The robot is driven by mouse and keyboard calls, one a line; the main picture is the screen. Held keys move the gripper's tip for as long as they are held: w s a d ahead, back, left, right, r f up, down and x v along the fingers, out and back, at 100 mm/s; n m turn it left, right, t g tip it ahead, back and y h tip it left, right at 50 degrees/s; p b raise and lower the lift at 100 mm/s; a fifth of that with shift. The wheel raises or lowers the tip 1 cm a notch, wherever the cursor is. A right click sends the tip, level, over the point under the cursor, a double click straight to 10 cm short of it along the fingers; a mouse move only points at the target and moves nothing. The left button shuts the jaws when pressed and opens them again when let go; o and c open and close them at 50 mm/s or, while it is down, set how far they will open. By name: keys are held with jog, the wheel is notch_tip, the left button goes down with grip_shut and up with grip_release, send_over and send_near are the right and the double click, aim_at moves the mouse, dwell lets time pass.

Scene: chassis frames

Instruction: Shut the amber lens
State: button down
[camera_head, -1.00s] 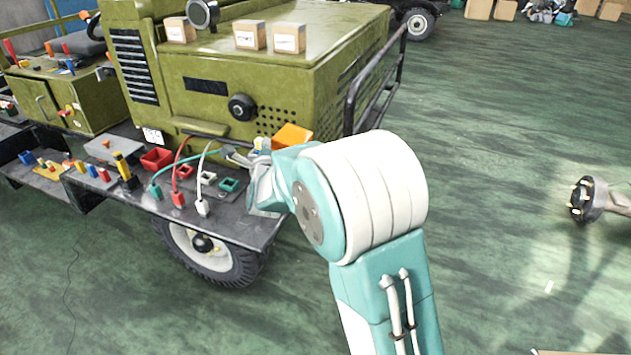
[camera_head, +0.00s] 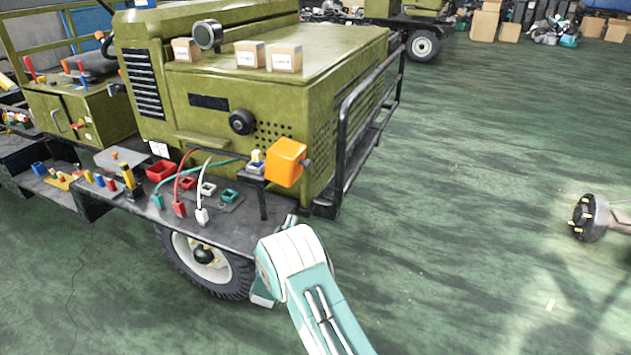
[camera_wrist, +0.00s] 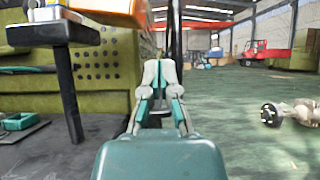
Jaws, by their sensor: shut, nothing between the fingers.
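The amber lens (camera_head: 289,161) is an orange block at the truck's front corner, beside a small stand with a blue and white part (camera_head: 256,161). In the wrist view the lens (camera_wrist: 118,9) is at the top, cut off by the frame edge. I cannot tell whether it sits fully shut. My gripper (camera_wrist: 161,68) is shut and empty, below and to the right of the lens in that picture, apart from it. In the head view my arm reaches low in front of the truck's corner and mostly hides the gripper.
The olive truck (camera_head: 270,105) has a black side rail (camera_head: 365,115). Its front shelf (camera_head: 235,233) holds red, green and white plugs with cables. A dark post (camera_wrist: 69,100) stands left of my gripper. Green floor (camera_head: 470,200) is clear to the right; a hub part (camera_head: 590,217) is far right.

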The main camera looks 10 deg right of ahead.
aim_at(291, 164)
jog(key=w+d+r, duration=0.5)
jog(key=w+r, duration=0.1)
jog(key=r, duration=0.3)
jog(key=shift+w+r+m+h, duration=0.15)
jog(key=shift+w+m+h, duration=0.05)
jog(key=shift+m+h, duration=0.1)
jog(key=shift+d, duration=0.1)
